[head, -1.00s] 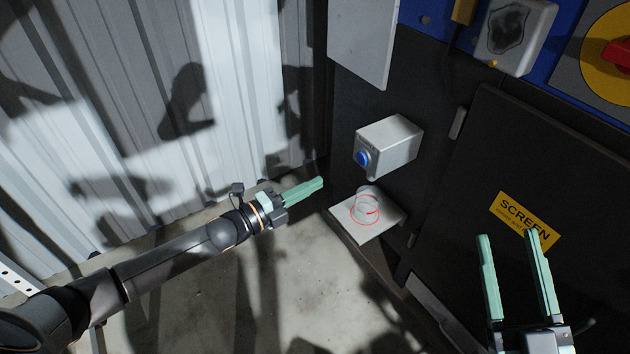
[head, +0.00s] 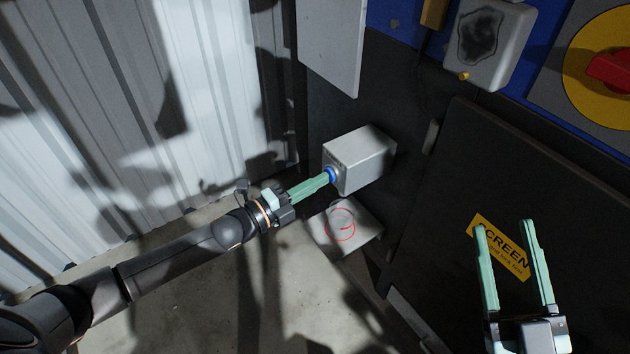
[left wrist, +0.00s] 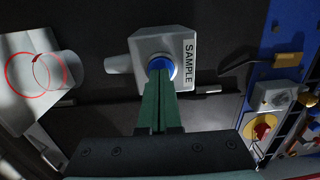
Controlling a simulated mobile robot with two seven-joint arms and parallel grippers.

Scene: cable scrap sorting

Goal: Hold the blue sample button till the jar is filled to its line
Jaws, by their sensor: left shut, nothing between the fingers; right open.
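The blue sample button (head: 331,174) is on the side of a grey box (head: 364,160) on the dark machine panel. My left gripper (head: 328,176) is shut and empty, its fingertips at the button and seemingly touching it. The left wrist view shows the closed fingers (left wrist: 160,80) over the lower part of the blue button (left wrist: 161,66), beside the SAMPLE label. The clear jar (head: 341,222), marked by a red line, stands on a pale shelf (head: 362,240) below the box. Its fill level cannot be made out. My right gripper (head: 507,226) is open and empty at the lower right.
A yellow SCREEN sign (head: 500,245) is on the dark door near my right gripper. A red rotary switch (head: 608,72) on a yellow disc and a grey box with a dark window (head: 482,40) are at the upper right. Corrugated metal wall (head: 90,120) stands at the left.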

